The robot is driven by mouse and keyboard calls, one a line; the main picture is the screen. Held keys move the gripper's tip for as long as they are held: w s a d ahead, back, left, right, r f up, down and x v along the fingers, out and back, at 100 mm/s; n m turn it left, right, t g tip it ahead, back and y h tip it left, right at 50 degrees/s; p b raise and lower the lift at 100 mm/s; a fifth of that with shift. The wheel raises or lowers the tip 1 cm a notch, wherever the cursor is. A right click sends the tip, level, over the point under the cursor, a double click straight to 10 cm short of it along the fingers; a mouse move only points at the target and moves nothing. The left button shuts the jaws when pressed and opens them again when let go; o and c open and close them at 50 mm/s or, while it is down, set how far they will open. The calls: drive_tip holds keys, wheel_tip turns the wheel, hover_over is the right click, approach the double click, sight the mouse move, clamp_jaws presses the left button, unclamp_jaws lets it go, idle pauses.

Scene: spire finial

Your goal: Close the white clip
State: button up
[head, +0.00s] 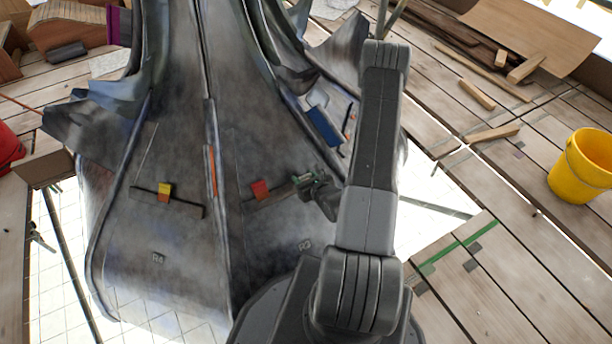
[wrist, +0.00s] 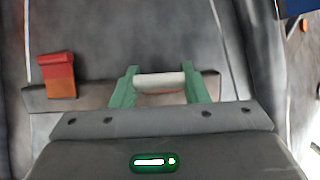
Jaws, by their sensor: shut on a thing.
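The white clip (wrist: 160,82) shows in the wrist view as a short pale bar lying sideways over a dark rail (wrist: 90,95). My gripper (wrist: 160,88) has its two green fingers on either end of the white clip and is shut on it. Whether the clip is open or closed I cannot tell. In the head view my gripper (head: 308,180) is at the right end of the rail on the panel marked R3. The white clip is too small and covered to make out there.
A red and orange clip (wrist: 58,75) sits at the rail's left end. A similar rail with a yellow and red clip (head: 165,192) is on the left panel. A blue piece (head: 324,128) is above my gripper. A yellow bucket (head: 583,166) stands far right on the planks.

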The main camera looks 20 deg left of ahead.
drive_tip(key=g+h+p, duration=0.1)
drive_tip(key=w+a+r+g+h+p, duration=0.1)
drive_tip(key=h+p, duration=0.1)
drive_tip(key=shift+w+a+g+p, duration=0.15)
drive_tip(key=shift+a+g+p, duration=0.15)
drive_tip(key=shift+g, duration=0.1)
drive_tip(key=h+p, duration=0.1)
drive_tip(key=p, duration=0.1)
drive_tip(key=g+h+p, duration=0.1)
drive_tip(key=p, duration=0.1)
drive_tip(key=shift+w+a+f+g, duration=0.25)
drive_tip(key=shift+w+a+g, duration=0.05)
drive_tip(key=shift+w+a+f+g+h+p, duration=0.1)
drive_tip(key=shift+f+g+h+p, duration=0.25)
drive_tip(key=shift+p, duration=0.5)
drive_tip(key=shift+r, duration=0.1)
drive_tip(key=o, duration=1)
drive_tip(key=p+v, duration=0.1)
drive_tip(key=v, duration=1.2)
drive_tip(key=shift+r+p, duration=0.35)
